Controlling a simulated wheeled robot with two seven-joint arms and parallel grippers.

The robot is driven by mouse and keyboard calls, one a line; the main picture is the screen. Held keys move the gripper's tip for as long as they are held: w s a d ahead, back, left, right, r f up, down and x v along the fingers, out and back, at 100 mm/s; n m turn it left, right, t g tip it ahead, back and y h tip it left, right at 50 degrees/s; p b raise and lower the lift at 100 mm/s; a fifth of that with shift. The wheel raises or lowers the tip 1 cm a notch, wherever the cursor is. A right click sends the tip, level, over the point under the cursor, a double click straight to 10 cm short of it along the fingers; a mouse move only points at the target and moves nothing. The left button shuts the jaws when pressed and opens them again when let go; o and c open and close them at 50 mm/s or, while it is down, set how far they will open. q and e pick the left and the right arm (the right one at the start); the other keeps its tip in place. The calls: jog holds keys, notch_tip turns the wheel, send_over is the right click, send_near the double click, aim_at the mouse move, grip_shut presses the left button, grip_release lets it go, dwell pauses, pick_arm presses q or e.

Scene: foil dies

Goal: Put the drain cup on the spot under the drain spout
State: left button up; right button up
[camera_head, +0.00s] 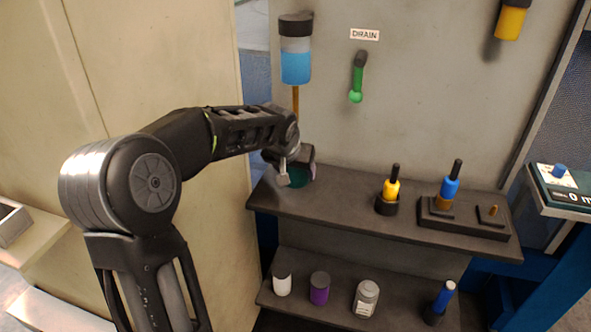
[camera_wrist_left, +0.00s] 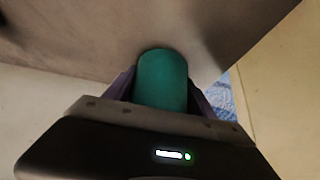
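The teal drain cup (camera_head: 299,177) is at the left end of the upper dark shelf, partly hidden behind my left gripper (camera_head: 289,178). In the left wrist view the cup (camera_wrist_left: 161,82) stands between the two fingers of my left gripper (camera_wrist_left: 160,92), which are close against its sides. The gripper looks shut on it. The thin brown drain spout (camera_head: 295,102) hangs under a clear cylinder of blue liquid (camera_head: 295,66), and the cup is roughly below it. I cannot tell whether the cup touches the shelf. The marked spot is hidden. My right gripper is out of view.
The upper shelf (camera_head: 345,198) also holds a yellow-topped tool (camera_head: 391,190) in a black holder and a blue-and-orange one (camera_head: 450,188) on a block. A green-ended lever (camera_head: 356,85) hangs under the DRAIN label (camera_head: 364,34). Several bottles stand on the lower shelf (camera_head: 335,312).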

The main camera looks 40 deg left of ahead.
pick_arm(q)
jog(key=o, duration=0.4)
jog(key=shift+r, duration=0.1)
jog(key=shift+r, duration=0.15)
jog(key=p+v, duration=0.1)
jog(key=v, duration=1.1)
